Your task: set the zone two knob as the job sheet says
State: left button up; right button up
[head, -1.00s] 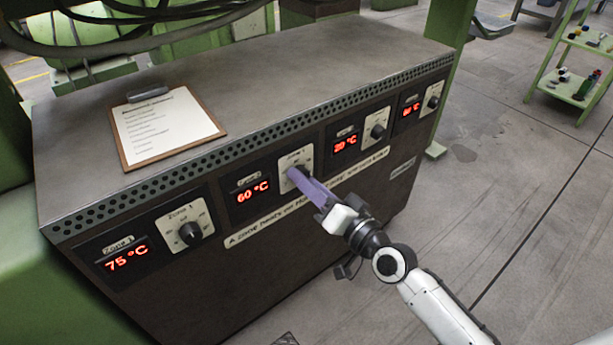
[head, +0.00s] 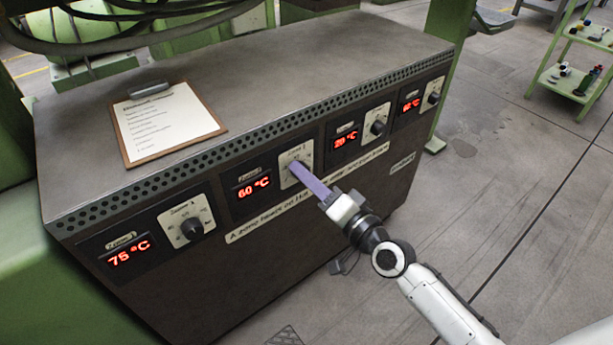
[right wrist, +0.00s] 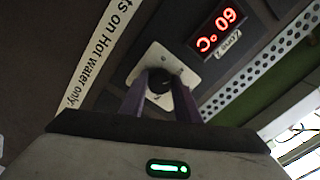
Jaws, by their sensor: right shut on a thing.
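The zone two knob is mostly hidden by my gripper in the head view; its white dial plate (head: 291,158) shows on the cabinet front. In the right wrist view the dark knob (right wrist: 160,84) sits between the two purple fingers. My right gripper (head: 299,169) is shut on the knob, its fingers reaching it from the front right. The zone two display (head: 253,187) reads 60 °C, also upside down in the right wrist view (right wrist: 220,31). The job sheet (head: 165,122) lies on a clipboard on the cabinet top; its small text is not legible. My left gripper is out of view.
The zone 1 knob (head: 191,228) is to the left, with its display (head: 129,253) at 75 °C. Another knob (head: 378,127) with a 20 °C display (head: 346,142) and a further knob (head: 434,98) are to the right. Open floor lies in front of the cabinet.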

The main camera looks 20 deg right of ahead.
jog(key=o, duration=1)
jog(key=shift+o, duration=0.2)
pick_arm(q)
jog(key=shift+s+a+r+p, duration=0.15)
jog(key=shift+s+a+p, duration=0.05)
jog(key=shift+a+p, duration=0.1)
pick_arm(e)
jog(key=v, duration=1)
jog(key=shift+s, duration=0.15)
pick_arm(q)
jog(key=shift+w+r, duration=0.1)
